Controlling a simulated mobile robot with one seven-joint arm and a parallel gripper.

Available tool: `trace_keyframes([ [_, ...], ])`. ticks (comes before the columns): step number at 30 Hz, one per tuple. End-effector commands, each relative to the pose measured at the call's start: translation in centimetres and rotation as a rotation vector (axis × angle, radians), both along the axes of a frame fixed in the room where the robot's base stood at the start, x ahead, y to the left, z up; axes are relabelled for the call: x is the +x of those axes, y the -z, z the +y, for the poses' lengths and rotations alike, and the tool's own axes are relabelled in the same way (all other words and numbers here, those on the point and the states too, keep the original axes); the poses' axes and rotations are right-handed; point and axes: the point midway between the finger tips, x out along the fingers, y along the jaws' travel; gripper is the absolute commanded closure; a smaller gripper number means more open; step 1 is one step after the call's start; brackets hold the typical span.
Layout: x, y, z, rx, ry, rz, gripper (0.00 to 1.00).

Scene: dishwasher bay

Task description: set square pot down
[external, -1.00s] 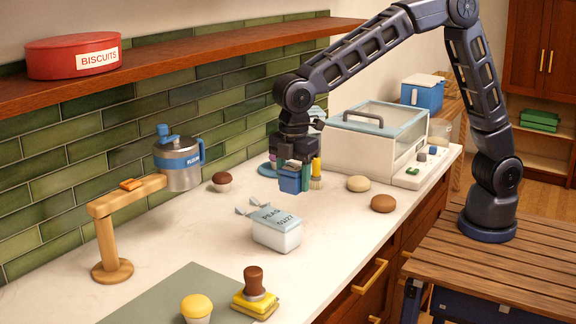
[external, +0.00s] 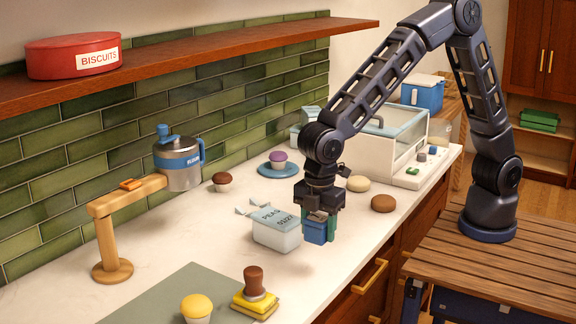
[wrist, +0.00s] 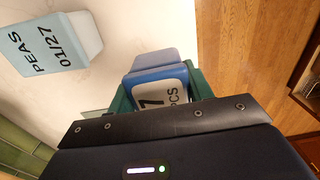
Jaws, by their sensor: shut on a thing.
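The square pot is small and blue and shows below my gripper in the external view (external: 313,231). My gripper (external: 319,214) is shut on it, with teal fingers at its sides. In the wrist view the pot (wrist: 155,74) sits between the teal fingers, with a pale label partly hidden by my gripper's dark body. The pot is near the counter's front edge, just right of the white peas tub. I cannot tell whether its base touches the counter.
The peas tub (external: 276,236) stands close to the pot's left; it also shows in the wrist view (wrist: 55,42). Brown (external: 384,203) and tan (external: 359,184) buns lie behind to the right. A blue plate (external: 277,170) holds a purple cupcake. The white counter (external: 225,245) is bare left of the tub.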

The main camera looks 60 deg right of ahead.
Motion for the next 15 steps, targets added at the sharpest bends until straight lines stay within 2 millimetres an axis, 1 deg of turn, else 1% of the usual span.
trace_keyframes([
  [1, 0.0, 1.2, 0.0, -0.003, 0.000, 0.001, 0.76],
  [3, -0.1, 2.5, 0.0, -0.002, -0.001, 0.001, 0.76],
  [6, -0.1, 3.9, 0.0, -0.002, -0.001, 0.001, 0.76],
  [15, 0.0, 5.8, 0.0, -0.001, 0.000, 0.000, 0.76],
])
